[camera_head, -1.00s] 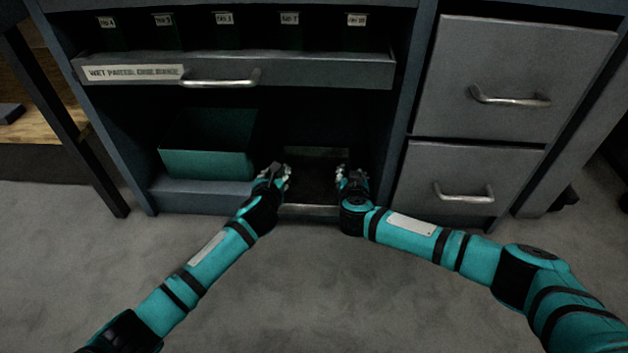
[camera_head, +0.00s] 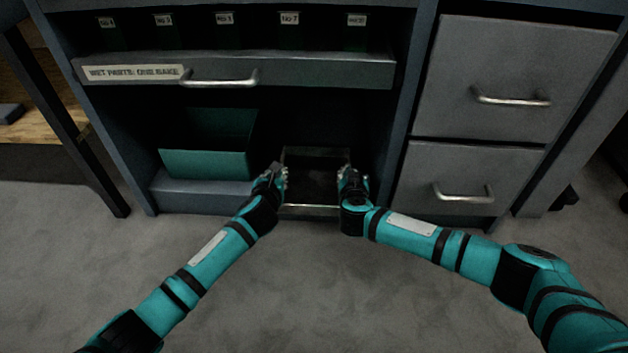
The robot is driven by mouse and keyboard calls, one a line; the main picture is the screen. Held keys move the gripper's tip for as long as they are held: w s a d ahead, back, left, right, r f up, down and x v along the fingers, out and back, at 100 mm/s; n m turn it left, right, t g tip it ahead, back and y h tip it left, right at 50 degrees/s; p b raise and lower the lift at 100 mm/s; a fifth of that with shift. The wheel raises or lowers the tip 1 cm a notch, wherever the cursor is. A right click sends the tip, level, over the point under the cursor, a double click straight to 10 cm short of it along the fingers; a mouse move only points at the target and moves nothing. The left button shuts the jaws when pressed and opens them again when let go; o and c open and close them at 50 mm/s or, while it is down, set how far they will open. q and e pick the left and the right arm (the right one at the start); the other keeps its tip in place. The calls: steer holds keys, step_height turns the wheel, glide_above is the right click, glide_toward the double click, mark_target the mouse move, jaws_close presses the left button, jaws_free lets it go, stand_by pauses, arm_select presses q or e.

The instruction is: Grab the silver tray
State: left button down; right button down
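The silver tray (camera_head: 310,210) is in the lower opening of the cabinet, with a bright metal rim and a dark inside. My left gripper (camera_head: 279,174) is at the tray's left side and my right gripper (camera_head: 346,174) is at its right side. Both grippers are small and dark here, and their fingers overlap the side rims. I cannot tell whether the fingers are closed on the rims. The tray's side walls are partly hidden by the grippers.
A teal open bin (camera_head: 205,164) stands left of the tray on the same low shelf. A pulled-out drawer (camera_head: 330,70) with a handle hangs above. Closed grey drawers (camera_head: 470,185) are at the right. The carpet in front is clear.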

arm_select(q)
steer(key=shift+r, duration=0.15)
arm_select(e)
steer(key=shift+r, duration=0.15)
